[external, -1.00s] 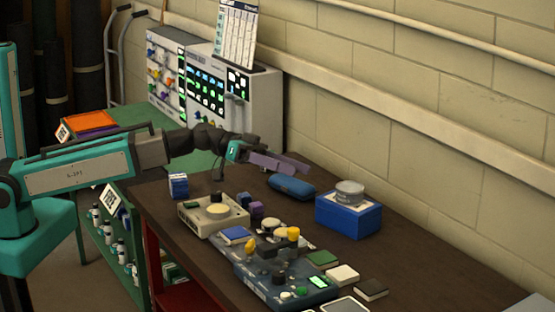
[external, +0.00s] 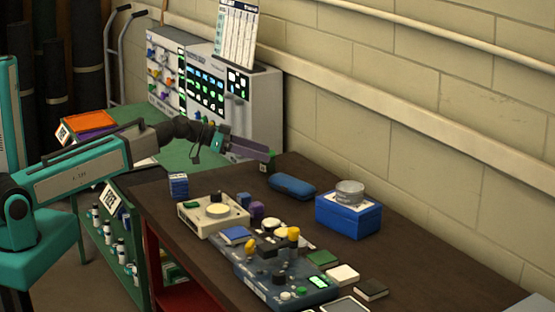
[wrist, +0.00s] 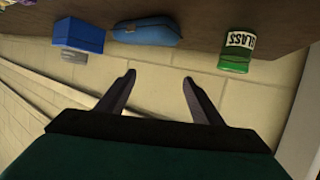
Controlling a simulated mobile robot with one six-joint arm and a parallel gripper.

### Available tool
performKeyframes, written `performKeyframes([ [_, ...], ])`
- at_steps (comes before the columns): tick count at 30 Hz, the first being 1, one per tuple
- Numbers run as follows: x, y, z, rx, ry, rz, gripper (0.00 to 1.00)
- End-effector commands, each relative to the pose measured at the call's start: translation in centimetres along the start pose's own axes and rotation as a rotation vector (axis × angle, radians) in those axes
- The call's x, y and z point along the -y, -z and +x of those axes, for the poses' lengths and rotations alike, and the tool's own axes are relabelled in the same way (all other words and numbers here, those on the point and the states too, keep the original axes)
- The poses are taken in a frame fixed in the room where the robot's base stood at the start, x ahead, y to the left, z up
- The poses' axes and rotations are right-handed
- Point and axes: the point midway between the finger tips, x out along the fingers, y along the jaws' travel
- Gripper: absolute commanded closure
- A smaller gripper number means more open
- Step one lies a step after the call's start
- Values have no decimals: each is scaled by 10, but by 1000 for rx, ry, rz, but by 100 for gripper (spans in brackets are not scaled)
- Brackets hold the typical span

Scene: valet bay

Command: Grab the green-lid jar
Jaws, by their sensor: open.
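The green-lid jar (wrist: 236,50) shows in the wrist view at the upper right, with a pale label reading "GLASS" and its green lid toward the bottom of the picture. In the external view the jar (external: 266,166) stands at the back of the brown table, partly hidden behind my fingers. My gripper (wrist: 159,77) is open and empty, its two dark fingers spread. The jar lies off to the right of the fingers there, not between them. In the external view my gripper (external: 268,154) is above the table's far end, overlapping the jar's top; the gap is hard to judge.
A blue case (external: 291,187) lies to the right of the jar. Beyond it a blue box (external: 348,218) carries a grey tin (external: 349,190). Control boxes (external: 213,216) and small blocks crowd the front of the table. A wall (external: 430,90) runs along the back.

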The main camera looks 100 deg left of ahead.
Motion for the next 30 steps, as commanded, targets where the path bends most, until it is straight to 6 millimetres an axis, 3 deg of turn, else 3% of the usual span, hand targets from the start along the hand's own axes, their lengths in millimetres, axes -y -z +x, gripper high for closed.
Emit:
performKeyframes([
  [1, 23, -10, -7, 8, 29, 1, 40],
  [3, 48, -20, -18, 18, 62, 7, 40],
  [6, 78, -32, -31, 32, 101, 12, 40],
  [10, 101, -42, -43, 44, 132, 17, 40],
  [23, 109, -45, -47, 50, 142, 19, 40],
  [30, 111, -44, -35, 50, 141, 19, 40],
])
